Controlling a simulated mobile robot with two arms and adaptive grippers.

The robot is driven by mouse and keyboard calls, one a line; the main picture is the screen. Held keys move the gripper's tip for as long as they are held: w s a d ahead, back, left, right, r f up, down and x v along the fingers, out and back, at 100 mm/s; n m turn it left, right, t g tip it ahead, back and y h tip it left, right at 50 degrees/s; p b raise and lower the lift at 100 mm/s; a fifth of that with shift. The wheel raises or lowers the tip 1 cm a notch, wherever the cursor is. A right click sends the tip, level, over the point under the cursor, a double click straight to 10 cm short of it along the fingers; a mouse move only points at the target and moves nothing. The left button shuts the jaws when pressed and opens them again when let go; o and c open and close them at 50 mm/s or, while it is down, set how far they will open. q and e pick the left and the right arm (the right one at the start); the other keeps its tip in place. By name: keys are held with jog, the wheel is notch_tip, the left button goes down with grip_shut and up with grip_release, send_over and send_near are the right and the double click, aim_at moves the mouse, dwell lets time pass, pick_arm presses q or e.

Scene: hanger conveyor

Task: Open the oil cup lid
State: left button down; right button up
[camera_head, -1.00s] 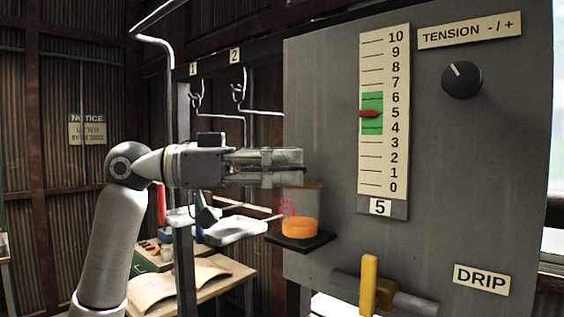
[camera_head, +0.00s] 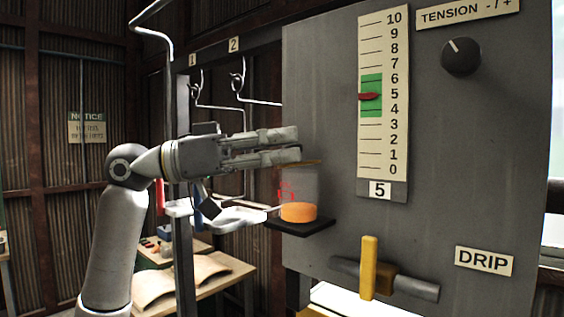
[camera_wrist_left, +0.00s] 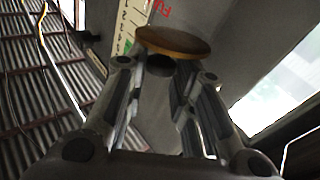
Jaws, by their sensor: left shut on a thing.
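The oil cup (camera_head: 299,187) is a clear cup with orange oil in its lower part, standing on a small black shelf on the grey panel. Its brass lid (camera_wrist_left: 173,41) is a round disc at my fingertips in the left wrist view. In the head view only a thin edge of the lid (camera_head: 308,162) shows at the cup's top, partly behind the fingers. My left gripper (camera_head: 297,145) is at the cup's top, coming from the left, shut on the lid. The exact grip is hard to see. My right gripper is not in view.
The grey panel (camera_head: 330,205) carries a tension scale (camera_head: 383,140), a black knob (camera_head: 461,57) and a yellow-handled drip valve (camera_head: 369,268) below the cup. Wire hangers (camera_head: 240,95) hang behind my arm. A workbench (camera_head: 205,272) stands at lower left.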

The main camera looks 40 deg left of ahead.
pick_arm(q)
jog(key=shift+w+a+f+n+t+y+b, duration=0.15)
jog(key=shift+a+n+t+y+b, duration=0.75)
jog(key=shift+n+t+y, duration=2.25)
jog(key=shift+a+f+n+t+y+b, duration=0.4)
jog(key=shift+n+t+y+b, duration=0.7)
jog(key=shift+n, duration=3.95)
jog(key=shift+w+a+f+n+t+y+b, duration=0.1)
jog(key=shift+a+n+t+y+b, duration=1.25)
jog(key=shift+n+t, duration=2.1)
jog(key=shift+d+n+g+y, duration=0.6)
jog(key=shift+n+g, duration=0.1)
jog(key=shift+n, duration=0.25)
jog(key=c, duration=1.3)
grip_release()
jog(key=shift+s+a, duration=0.1)
